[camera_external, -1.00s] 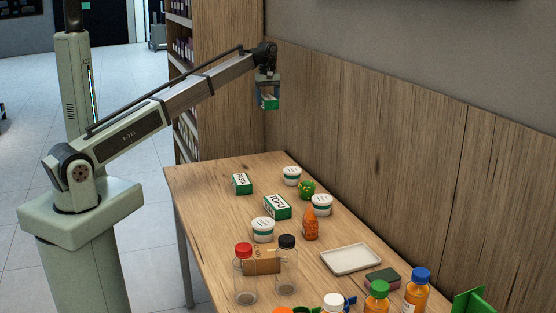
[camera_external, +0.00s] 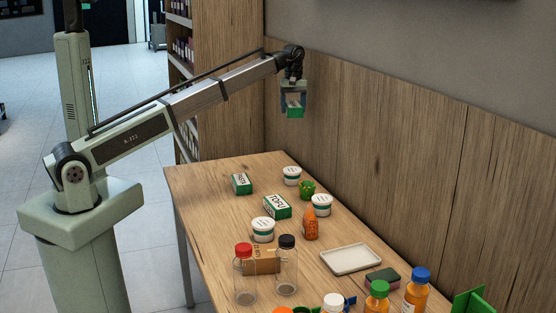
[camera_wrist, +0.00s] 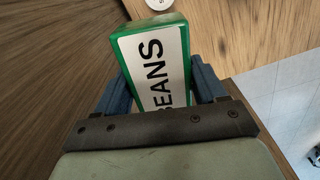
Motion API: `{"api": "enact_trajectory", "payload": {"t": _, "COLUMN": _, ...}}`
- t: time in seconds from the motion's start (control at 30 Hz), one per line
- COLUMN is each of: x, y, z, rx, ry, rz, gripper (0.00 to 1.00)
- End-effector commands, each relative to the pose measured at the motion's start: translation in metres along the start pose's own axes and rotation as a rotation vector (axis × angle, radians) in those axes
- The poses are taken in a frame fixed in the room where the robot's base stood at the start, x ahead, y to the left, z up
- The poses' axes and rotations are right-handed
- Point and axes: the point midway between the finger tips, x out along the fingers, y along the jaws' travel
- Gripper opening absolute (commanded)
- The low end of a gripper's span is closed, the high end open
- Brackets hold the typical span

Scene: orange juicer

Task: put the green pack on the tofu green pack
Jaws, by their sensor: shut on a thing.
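My gripper (camera_external: 293,99) is shut on a green pack (camera_external: 294,111) and holds it high above the back of the table. In the wrist view the pack (camera_wrist: 150,62) has a white label reading "BEANS" and sits between my two blue fingers. The tofu green pack (camera_external: 277,207) lies on the table with a white "TOFU" label, below the held pack and slightly to its left in the external view. Its top is clear. Another small green and white pack (camera_external: 241,183) lies further left; its label is too small to read surely.
White tubs (camera_external: 263,229), a green item (camera_external: 307,189) and an orange carrot-like item (camera_external: 310,223) stand around the tofu pack. Two clear jars (camera_external: 287,268), a white tray (camera_external: 350,259) and several bottles (camera_external: 417,290) are nearer the front. A wooden panel (camera_external: 370,130) rises behind the table (camera_external: 205,182).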

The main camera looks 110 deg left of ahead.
Motion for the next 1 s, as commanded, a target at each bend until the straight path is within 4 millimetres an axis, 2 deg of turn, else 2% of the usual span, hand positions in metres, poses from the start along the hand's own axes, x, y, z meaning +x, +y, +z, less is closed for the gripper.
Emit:
{"api": "enact_trajectory", "payload": {"t": 0.03, "x": 0.006, "y": 0.004, "z": 0.024, "rx": 0.027, "ry": 0.000, "rz": 0.000, "gripper": 0.33}}
{"api": "enact_trajectory", "payload": {"t": 0.17, "x": 0.021, "y": 0.011, "z": 0.077, "rx": 0.089, "ry": 0.000, "rz": 0.000, "gripper": 0.33}}
{"api": "enact_trajectory", "payload": {"t": 0.3, "x": 0.037, "y": 0.009, "z": 0.135, "rx": 0.156, "ry": 0.000, "rz": -0.001, "gripper": 0.33}}
{"api": "enact_trajectory", "payload": {"t": 0.47, "x": 0.058, "y": -0.004, "z": 0.201, "rx": 0.231, "ry": 0.000, "rz": 0.000, "gripper": 0.33}}
{"api": "enact_trajectory", "payload": {"t": 0.6, "x": 0.078, "y": -0.026, "z": 0.251, "rx": 0.285, "ry": 0.000, "rz": -0.001, "gripper": 0.33}}
{"api": "enact_trajectory", "payload": {"t": 0.7, "x": 0.092, "y": -0.048, "z": 0.280, "rx": 0.305, "ry": 0.000, "rz": 0.000, "gripper": 0.33}}
{"api": "enact_trajectory", "payload": {"t": 0.77, "x": 0.100, "y": -0.064, "z": 0.291, "rx": 0.306, "ry": 0.000, "rz": 0.000, "gripper": 0.33}}
{"api": "enact_trajectory", "payload": {"t": 0.9, "x": 0.112, "y": -0.093, "z": 0.295, "rx": 0.271, "ry": 0.000, "rz": 0.000, "gripper": 0.33}}
{"api": "enact_trajectory", "payload": {"t": 1.0, "x": 0.115, "y": -0.105, "z": 0.296, "rx": 0.238, "ry": 0.000, "rz": 0.000, "gripper": 0.33}}
